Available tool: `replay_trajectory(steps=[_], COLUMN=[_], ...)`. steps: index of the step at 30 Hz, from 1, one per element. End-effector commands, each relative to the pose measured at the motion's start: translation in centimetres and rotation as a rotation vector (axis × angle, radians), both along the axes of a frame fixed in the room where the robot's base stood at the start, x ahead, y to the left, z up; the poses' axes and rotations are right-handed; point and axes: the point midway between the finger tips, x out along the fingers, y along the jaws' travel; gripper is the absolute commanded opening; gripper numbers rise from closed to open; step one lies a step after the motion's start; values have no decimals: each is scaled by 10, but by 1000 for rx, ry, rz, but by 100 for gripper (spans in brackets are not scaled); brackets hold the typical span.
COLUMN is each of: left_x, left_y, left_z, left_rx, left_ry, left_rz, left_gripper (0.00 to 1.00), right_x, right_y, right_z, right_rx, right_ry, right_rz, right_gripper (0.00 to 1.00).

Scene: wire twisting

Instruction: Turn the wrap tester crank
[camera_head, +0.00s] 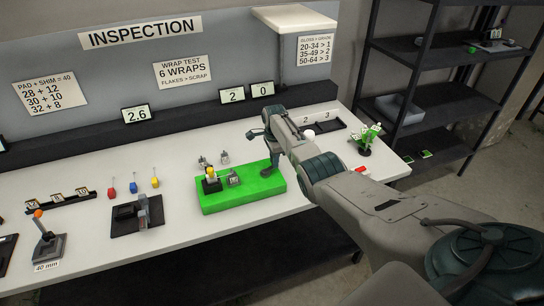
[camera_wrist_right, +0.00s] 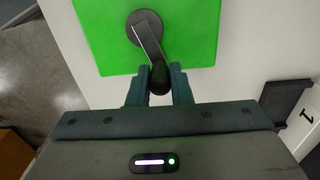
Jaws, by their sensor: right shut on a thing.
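The wrap tester is a bright green block (camera_head: 240,197) on the bench, with small grey fixtures and a yellow-topped black piece on its left part. In the right wrist view, the crank arm (camera_wrist_right: 151,42) is a grey bar running from a round hub down to a black knob (camera_wrist_right: 159,78). My right gripper (camera_wrist_right: 159,86) is shut on this knob, one finger on each side. In the head view, my right gripper (camera_head: 272,163) reaches down at the right end of the block, and the arm hides the crank there. My left gripper is not in view.
A black lever fixture (camera_head: 137,217), several small screwdrivers (camera_head: 133,187) and an orange-tipped lever (camera_head: 44,243) stand on the left of the bench. Small displays reading 2.6 (camera_head: 136,115) and 2 0 (camera_head: 247,93) sit behind.

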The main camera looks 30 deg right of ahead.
Motion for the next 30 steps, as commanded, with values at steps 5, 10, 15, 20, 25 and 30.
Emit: replay_trajectory(steps=[5, 10, 15, 20, 25, 30], left_x=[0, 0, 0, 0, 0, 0], left_y=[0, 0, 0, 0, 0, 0], left_z=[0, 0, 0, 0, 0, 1], left_rx=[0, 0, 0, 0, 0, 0], left_ry=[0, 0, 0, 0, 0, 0], left_rz=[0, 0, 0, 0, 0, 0], left_gripper=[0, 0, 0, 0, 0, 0], right_x=[-7, -14, -21, -26, -32, -36], right_y=[0, 1, 4, 7, 11, 16], right_z=[0, 0, 0, 0, 0, 0], right_rx=[1, 0, 1, 0, 0, 2], right_ry=[-1, -1, -1, -1, 0, -1], right_rz=[-167, -328, -490, -642, -802, -957], right_gripper=[0, 0, 0, 0, 0, 0])
